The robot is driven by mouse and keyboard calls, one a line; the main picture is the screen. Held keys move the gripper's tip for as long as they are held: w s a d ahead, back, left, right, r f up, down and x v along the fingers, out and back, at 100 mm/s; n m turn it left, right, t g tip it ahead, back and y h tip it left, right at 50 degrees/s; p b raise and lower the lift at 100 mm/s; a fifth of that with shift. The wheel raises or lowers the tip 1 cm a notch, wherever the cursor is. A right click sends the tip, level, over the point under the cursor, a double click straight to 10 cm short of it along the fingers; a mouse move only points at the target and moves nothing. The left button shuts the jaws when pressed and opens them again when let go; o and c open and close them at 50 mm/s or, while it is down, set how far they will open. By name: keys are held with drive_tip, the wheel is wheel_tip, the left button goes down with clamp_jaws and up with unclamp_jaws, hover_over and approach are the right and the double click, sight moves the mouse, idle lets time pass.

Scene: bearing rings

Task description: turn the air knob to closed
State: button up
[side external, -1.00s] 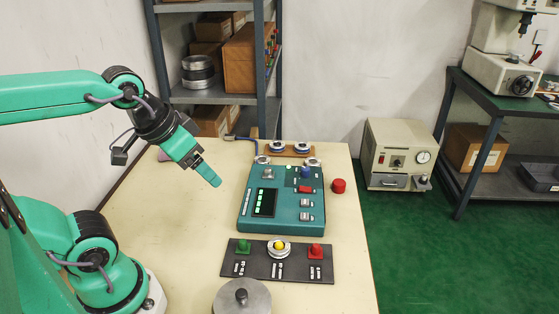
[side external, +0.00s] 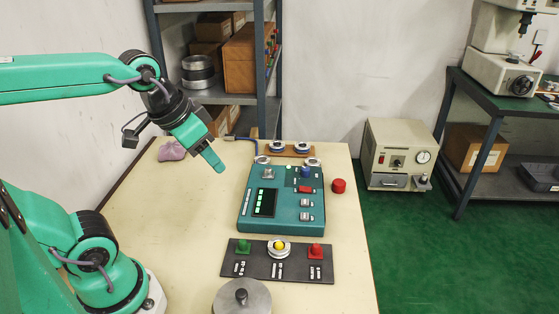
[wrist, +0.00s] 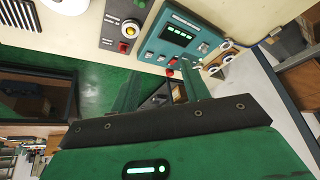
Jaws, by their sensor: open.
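The teal control box (side external: 281,215) lies flat on the table and also shows in the wrist view (wrist: 163,45). Near its far edge are a blue knob (side external: 306,171) and a grey knob-like part (side external: 268,174). I cannot read which control is the air knob or its setting. A red control (side external: 305,189) and a lit green display (side external: 264,202) are also on the box. My gripper (side external: 219,168) hangs above the table, left of the box and apart from it. In the wrist view, its fingers (wrist: 158,88) stand apart with nothing between them.
A dark plate (side external: 260,268) with green, yellow and red controls lies in front of the box. A round metal piece (side external: 242,298) is nearer still. Rings sit on a wooden holder (side external: 290,151) behind. A red button (side external: 339,186) is at right, a purple cloth (side external: 171,149) at back left.

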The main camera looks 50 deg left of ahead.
drive_tip(key=w+a+r+m+g, duration=0.1)
drive_tip(key=w+r+m, duration=0.15)
drive_tip(key=w, duration=0.75)
drive_tip(key=m+g, duration=0.4)
drive_tip(key=m, duration=0.4)
hover_over(305, 168)
wheel_tip(305, 168, down, 16)
drive_tip(key=shift+d+r, duration=0.1)
drive_tip(key=shift+r, duration=0.1)
drive_tip(key=shift+w+f+g, duration=0.1)
drive_tip(key=shift+f+g, duration=0.1)
drive_tip(key=shift+g, duration=0.1)
drive_tip(key=shift+f, duration=3.9)
